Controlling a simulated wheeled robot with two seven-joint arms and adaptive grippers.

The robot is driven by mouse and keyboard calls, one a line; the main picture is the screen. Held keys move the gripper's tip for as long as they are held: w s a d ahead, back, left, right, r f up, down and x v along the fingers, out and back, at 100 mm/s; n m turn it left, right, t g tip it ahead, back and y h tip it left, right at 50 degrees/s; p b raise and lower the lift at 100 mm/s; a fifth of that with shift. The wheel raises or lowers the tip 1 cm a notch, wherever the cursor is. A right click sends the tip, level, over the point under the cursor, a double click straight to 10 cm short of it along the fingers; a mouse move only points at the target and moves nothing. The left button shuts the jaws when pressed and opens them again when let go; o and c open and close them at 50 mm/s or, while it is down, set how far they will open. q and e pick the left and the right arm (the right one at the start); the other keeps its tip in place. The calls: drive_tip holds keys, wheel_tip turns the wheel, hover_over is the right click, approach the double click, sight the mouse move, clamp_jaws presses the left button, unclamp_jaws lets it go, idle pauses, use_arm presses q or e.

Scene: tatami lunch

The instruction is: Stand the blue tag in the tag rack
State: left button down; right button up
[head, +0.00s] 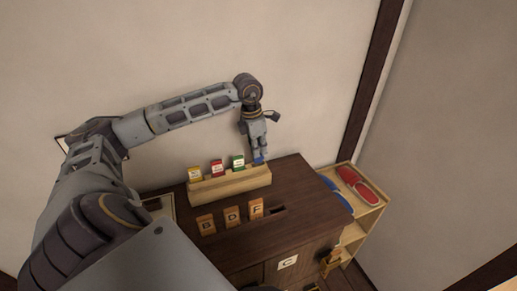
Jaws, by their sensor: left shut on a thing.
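The tag rack (232,185) is a light wooden block on the dark wooden cabinet top, near the wall. A yellow tag (194,173), a red tag (217,168) and a green tag (238,162) stand in it from left to right. My left gripper (259,154) points down over the rack's right end and is shut on the blue tag (259,161). Only a small blue part shows below the fingers. I cannot tell whether its lower edge is in the rack or just above it. My right gripper is not in view.
Orange-brown plates B (206,224), D (232,217) and F (256,208) stand in front of the rack. A dark slot (279,210) lies right of them. A low shelf (368,216) with red slippers (362,184) and blue slippers (336,194) stands right of the cabinet (300,187).

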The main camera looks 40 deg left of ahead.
use_arm(q)
drive_tip(key=shift+f, duration=0.15)
idle(0.6)
idle(0.6)
drive_tip(key=shift+f+b, duration=0.35)
drive_tip(key=shift+b, duration=0.15)
drive_tip(key=shift+f+b, duration=0.35)
drive_tip(key=shift+f, duration=0.1)
drive_tip(key=shift+f, duration=0.15)
idle(1.0)
drive_tip(key=shift+f+b, duration=0.25)
drive_tip(key=shift+b, duration=0.25)
drive_tip(key=shift+f, duration=0.15)
idle(0.4)
